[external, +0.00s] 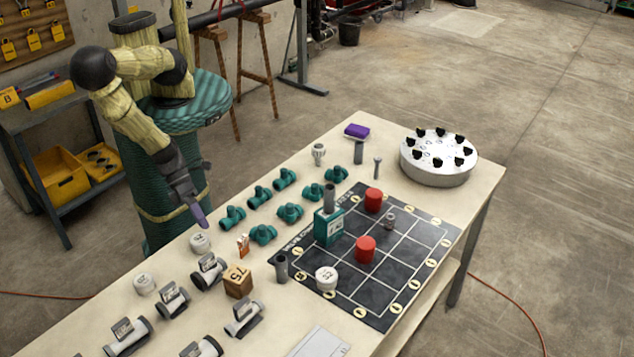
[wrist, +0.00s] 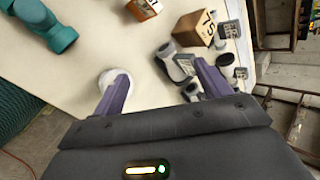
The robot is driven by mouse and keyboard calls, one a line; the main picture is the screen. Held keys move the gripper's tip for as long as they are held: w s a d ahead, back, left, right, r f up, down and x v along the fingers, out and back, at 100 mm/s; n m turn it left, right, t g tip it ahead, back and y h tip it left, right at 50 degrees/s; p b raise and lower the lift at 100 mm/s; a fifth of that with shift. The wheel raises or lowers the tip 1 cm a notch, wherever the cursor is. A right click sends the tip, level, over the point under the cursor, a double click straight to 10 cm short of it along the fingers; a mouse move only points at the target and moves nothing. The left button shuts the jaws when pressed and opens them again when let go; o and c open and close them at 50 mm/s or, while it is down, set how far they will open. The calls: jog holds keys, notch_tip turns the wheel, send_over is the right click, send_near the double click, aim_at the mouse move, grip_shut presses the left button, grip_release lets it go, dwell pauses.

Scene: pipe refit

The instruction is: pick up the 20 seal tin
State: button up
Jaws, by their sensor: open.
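Three white round tins stand on the bench: one near tin (external: 200,243) just below my gripper, one farther left (external: 144,284), and one on the dark grid mat (external: 326,278). Their printed numbers are too small to read surely, so I cannot tell which is the 20 seal tin. My gripper (external: 201,218) is open and empty, above the bench's left edge by the near tin. In the wrist view, a white tin (wrist: 105,77) shows partly behind the left finger of my gripper (wrist: 160,84), not centred between the fingers.
Grey pipe clamps (external: 208,272) and a wooden 75 block (external: 238,281) stand close to the near tin. A small orange-and-white item (external: 243,246) is just right of it. Teal fittings (external: 263,235) lie beyond. The grid mat (external: 405,262) holds red cylinders (external: 365,249) and a teal box (external: 328,228).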

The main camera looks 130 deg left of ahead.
aim_at(145, 274)
jog(key=s+d+f+m+h, duration=0.1)
jog(key=m, duration=0.3)
jog(key=s+d+f+m+t+h, duration=0.1)
jog(key=d+m, duration=0.1)
jog(key=m, duration=0.2)
jog(key=s+d+f+m+t+h, duration=0.1)
jog(key=s+m+h, duration=0.1)
jog(key=m, duration=0.2)
jog(key=shift+s+d+f+b, duration=0.1)
jog(key=shift+d+f+b, duration=0.2)
jog(key=s+d+m+h, duration=0.1)
jog(key=s+m+h, duration=0.1)
jog(key=m, duration=0.2)
jog(key=s+d+m+g+h, duration=0.1)
jog(key=s+m+h, duration=0.1)
jog(key=m, duration=0.2)
jog(key=s+d+m+g+h, duration=0.1)
jog(key=s+d+m+h, duration=0.1)
jog(key=m, duration=0.2)
jog(key=shift+s+d+f+m, duration=0.1)
jog(key=shift+s+f+m, duration=0.2)
jog(key=shift+s+f, duration=0.1)
jog(key=shift+b, duration=0.35)
